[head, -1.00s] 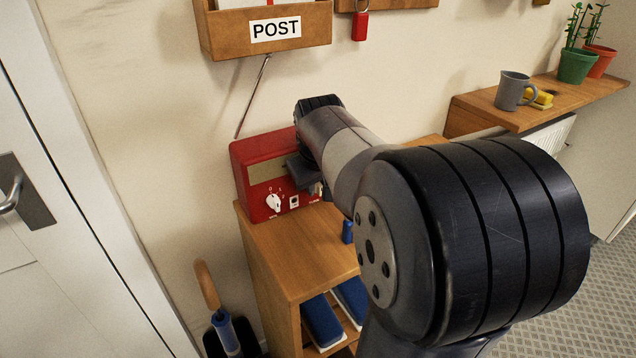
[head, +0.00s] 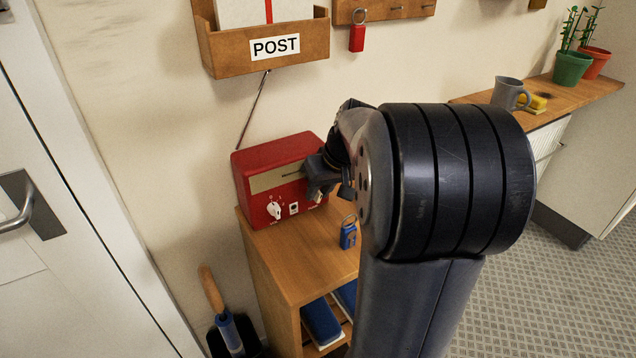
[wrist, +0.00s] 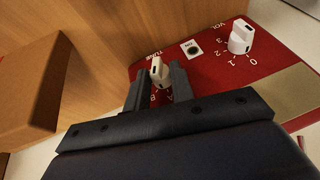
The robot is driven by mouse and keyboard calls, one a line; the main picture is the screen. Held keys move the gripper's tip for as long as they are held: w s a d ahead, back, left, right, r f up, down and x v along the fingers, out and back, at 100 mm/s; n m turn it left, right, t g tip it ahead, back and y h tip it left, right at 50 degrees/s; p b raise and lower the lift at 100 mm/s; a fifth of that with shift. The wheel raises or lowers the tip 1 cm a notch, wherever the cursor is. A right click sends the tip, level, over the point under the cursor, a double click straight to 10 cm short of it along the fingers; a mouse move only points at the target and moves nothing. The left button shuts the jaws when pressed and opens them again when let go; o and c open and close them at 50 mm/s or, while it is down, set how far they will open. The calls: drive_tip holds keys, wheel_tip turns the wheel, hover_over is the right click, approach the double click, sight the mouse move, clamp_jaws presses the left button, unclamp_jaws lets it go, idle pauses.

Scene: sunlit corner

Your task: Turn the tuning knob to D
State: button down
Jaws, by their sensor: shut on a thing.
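The red radio (head: 262,160) stands on a wooden cabinet against the wall. In the wrist view, the white tuning knob (wrist: 158,70) on its red front sits between the two dark fingers of my gripper (wrist: 157,82). The fingers are shut on the knob. Parts of letters, seemingly A and B, show by it; D is hidden or unreadable, so the pointer's setting cannot be told. In the head view my gripper (head: 318,186) is at the right end of the radio's front and covers the knob.
The white volume knob (wrist: 241,37), numbered dial, and a small socket (wrist: 191,49) are beside the tuning knob. A POST box (head: 270,50) hangs above. A grey mug (head: 508,93) is on the right shelf.

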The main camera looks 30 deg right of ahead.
drive_tip(key=shift+d+y+p, duration=0.2)
drive_tip(key=shift+y+p, duration=0.1)
drive_tip(key=shift+y, duration=0.6)
drive_tip(key=c, duration=1.2)
unclamp_jaws()
drive_tip(key=shift+c, duration=0.2)
drive_tip(key=p+v, duration=0.1)
drive_tip(key=v, duration=0.9)
drive_tip(key=shift+d+r, duration=0.25)
drive_tip(key=shift+r, duration=0.05)
